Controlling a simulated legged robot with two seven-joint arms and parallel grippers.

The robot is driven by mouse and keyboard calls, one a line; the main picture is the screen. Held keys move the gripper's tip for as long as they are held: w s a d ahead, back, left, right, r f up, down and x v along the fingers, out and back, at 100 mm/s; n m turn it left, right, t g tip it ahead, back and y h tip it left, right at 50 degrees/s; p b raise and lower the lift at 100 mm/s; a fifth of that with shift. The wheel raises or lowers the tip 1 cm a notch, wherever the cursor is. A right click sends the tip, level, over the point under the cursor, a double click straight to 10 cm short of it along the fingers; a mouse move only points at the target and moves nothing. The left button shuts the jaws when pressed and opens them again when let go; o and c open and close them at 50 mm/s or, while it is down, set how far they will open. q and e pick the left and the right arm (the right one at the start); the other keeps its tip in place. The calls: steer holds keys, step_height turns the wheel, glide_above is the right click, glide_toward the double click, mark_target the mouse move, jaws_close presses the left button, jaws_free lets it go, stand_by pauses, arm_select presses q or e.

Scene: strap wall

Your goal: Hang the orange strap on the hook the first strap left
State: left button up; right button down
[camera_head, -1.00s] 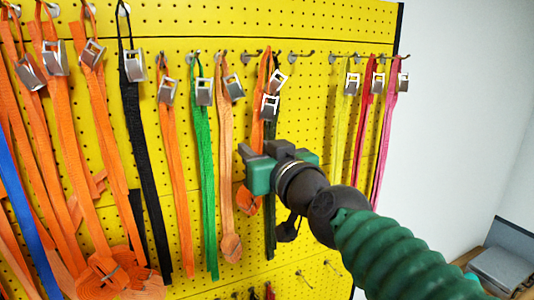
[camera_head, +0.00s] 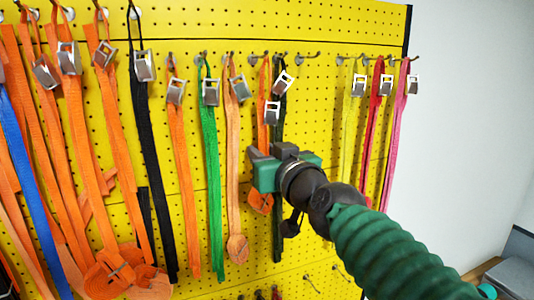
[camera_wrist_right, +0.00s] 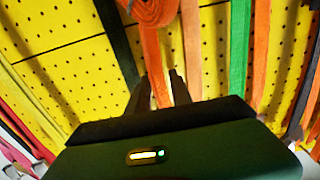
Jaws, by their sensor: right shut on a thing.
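The orange strap (camera_head: 264,95) hangs near the middle of the yellow pegboard, with a silver buckle (camera_head: 272,113) and a rolled lower end (camera_head: 260,203). Its top is by a hook (camera_head: 256,57). My right gripper (camera_head: 262,160) is shut on it below the buckle. In the right wrist view the strap (camera_wrist_right: 155,62) runs between the two fingers (camera_wrist_right: 158,92), its roll (camera_wrist_right: 153,10) at the top edge. A bare hook (camera_head: 310,56) sticks out to the right. My left gripper is not in view.
A dark strap (camera_head: 278,225) hangs close on the right, partly behind my gripper. A pale orange strap (camera_head: 232,170) and a green strap (camera_head: 213,170) hang on the left. Yellow, red and pink straps (camera_head: 397,130) hang farther right. Board between is bare.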

steer(key=shift+s+r, duration=0.1)
steer(key=shift+r, duration=0.25)
steer(key=c, duration=1.3)
jaws_free()
steer(key=shift+s, duration=0.1)
steer(key=shift+c, duration=0.2)
steer(key=shift+o, duration=1.2)
steer(key=shift+s, duration=0.15)
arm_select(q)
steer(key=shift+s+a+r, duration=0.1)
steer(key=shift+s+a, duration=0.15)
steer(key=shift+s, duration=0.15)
arm_select(e)
steer(key=shift+o, duration=0.2)
steer(key=shift+s+a, duration=0.15)
steer(key=shift+a, duration=0.15)
